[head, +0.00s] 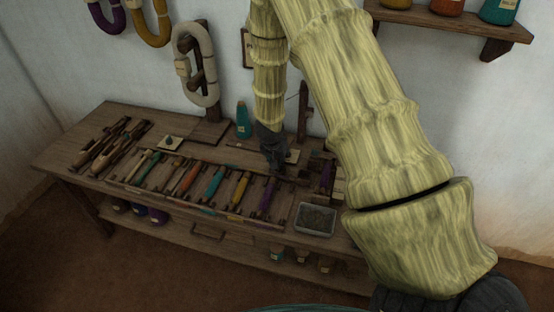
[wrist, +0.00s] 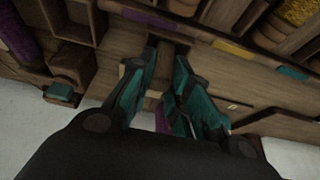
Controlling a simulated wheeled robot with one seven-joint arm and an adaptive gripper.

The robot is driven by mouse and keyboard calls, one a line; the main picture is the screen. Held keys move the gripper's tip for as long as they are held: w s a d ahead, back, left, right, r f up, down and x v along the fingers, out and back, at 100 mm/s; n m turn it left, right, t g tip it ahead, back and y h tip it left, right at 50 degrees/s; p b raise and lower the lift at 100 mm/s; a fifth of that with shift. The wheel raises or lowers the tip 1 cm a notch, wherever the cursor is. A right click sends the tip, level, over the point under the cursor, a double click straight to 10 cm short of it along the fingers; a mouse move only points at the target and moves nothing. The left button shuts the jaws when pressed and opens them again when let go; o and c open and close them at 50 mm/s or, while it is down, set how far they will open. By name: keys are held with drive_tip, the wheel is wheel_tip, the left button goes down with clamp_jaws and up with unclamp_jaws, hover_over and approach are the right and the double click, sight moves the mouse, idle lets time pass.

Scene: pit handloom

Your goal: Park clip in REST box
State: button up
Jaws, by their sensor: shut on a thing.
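My gripper (head: 273,158) reaches down to the back right part of the wooden bench in the head view. In the wrist view its two teal fingers (wrist: 165,68) close around a small brown wooden piece (wrist: 154,76), which seems to be the clip. Its outline is largely hidden by the fingers. A small open wooden box with compartments (wrist: 72,18) shows at the upper left of the wrist view, apart from the fingers. I cannot read a REST label in either view, so I cannot tell which box is the REST box.
The bench (head: 130,118) carries a row of coloured shuttles or bobbins, including a purple one (head: 267,197). A grey tray (head: 315,218) sits at the front right. A teal bottle (head: 243,121) and a stand with a pale skein (head: 193,65) are behind. A wall shelf (head: 455,22) is upper right.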

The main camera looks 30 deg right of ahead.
drive_tip(key=o, duration=1.2)
drive_tip(key=shift+c, duration=0.2)
wheel_tip(320, 180, up, 8)
drive_tip(key=p, duration=0.8)
drive_tip(key=shift+r, duration=0.1)
